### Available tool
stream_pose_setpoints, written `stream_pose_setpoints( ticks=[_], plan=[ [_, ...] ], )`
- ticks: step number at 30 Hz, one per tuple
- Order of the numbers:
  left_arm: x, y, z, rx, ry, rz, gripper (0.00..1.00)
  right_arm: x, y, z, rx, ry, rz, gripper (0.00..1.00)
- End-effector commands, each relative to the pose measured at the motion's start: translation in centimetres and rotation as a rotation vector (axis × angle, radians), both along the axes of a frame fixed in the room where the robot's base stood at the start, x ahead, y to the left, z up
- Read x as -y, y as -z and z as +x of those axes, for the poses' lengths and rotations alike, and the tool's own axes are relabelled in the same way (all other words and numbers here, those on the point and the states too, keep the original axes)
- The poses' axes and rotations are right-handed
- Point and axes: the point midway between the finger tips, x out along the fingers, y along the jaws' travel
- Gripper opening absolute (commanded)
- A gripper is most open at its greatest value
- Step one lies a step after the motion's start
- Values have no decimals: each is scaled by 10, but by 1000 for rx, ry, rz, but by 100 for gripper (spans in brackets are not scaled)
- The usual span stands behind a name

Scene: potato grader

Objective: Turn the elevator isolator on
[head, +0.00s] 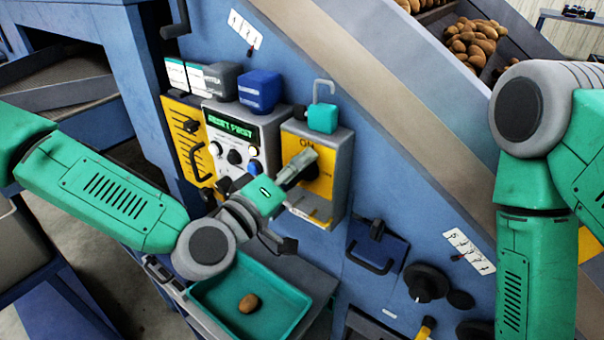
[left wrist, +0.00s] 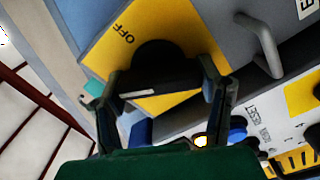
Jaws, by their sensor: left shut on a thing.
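The elevator isolator is a grey box with a yellow face (head: 322,183), right of the control panel in the head view. "ON" shows at the top of its face there. In the left wrist view its yellow plate (left wrist: 185,32) shows "OFF" beside a black rotary handle (left wrist: 155,62) with a small white mark. My left gripper (head: 298,168) is at the isolator's face. In the left wrist view its fingers (left wrist: 160,88) sit on both sides of the handle, shut on it. My gripper hides part of the face in the head view. My right gripper is out of view.
The grey control panel (head: 210,119) has a display that seems to read "RESET FIRST". A teal padlock (head: 322,119) with its shackle up sits on the isolator box. Below, a teal tray (head: 290,292) holds one potato (head: 248,303). A black handwheel (head: 427,283) is at lower right.

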Motion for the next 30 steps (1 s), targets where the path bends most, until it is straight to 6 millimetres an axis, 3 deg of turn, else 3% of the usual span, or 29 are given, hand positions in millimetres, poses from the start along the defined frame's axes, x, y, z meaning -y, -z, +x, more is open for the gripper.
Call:
stream_pose_setpoints(
  ticks=[1, 15, 30],
  plan=[
    [-2, 9, -2, -39, 0, -29, 31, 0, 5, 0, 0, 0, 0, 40],
    [-3, 12, -2, -251, -5, -314, 31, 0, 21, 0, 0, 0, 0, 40],
    [-2, 13, -2, -323, -5, -408, 32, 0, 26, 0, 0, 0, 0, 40]
  ],
)
